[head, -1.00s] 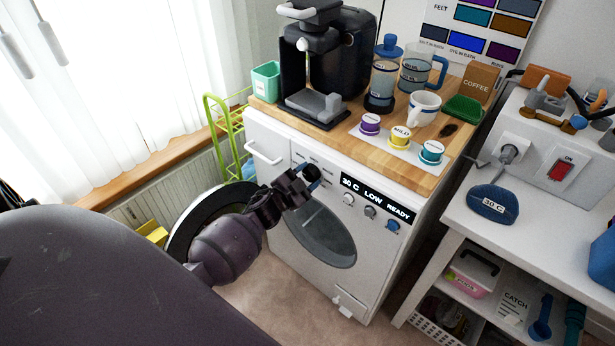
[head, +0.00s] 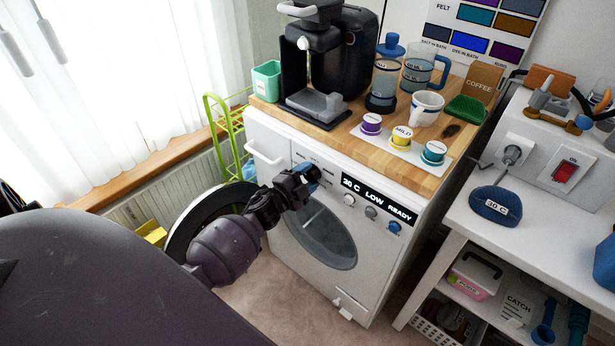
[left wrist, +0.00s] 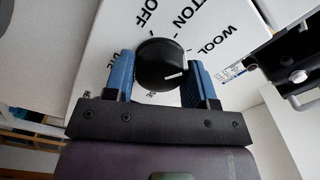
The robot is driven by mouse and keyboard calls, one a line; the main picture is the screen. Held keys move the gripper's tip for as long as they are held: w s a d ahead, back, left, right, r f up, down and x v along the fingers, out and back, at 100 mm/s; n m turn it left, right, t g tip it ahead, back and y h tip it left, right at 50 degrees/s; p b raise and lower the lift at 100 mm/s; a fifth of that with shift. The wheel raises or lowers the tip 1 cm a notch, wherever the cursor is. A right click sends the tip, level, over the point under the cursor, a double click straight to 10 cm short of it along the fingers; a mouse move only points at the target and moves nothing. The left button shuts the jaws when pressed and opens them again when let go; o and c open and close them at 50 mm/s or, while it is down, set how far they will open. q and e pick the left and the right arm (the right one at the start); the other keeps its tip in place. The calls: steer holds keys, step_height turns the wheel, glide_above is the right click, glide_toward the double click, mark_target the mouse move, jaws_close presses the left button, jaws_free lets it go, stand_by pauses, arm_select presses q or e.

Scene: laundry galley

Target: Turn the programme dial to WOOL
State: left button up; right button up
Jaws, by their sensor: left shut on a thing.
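The programme dial (left wrist: 160,64) is a round black knob with a white pointer mark, on the white front of the washing machine (head: 375,255). My left gripper (head: 312,176) is at the upper part of that front, left of the display, and hides the dial in the head view. In the left wrist view its two blue fingers (left wrist: 160,80) are shut on the dial, one on each side. The pointer faces the right finger, a little below the WOOL label (left wrist: 210,46). OFF and part of another label ending in TON show above the dial. My right gripper is not in view.
A wooden top (head: 330,136) above carries a coffee machine (head: 335,60), capsules and a mug. A white shelf unit (head: 455,215) stands at the right.

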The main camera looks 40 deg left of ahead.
arm_select(q)
steer(key=o, duration=0.9)
steer(key=shift+s, duration=0.15)
steer(key=s, duration=0.7)
steer(key=s+a+p, duration=0.1)
steer(key=s, duration=0.2)
steer(key=shift+s, duration=0.25)
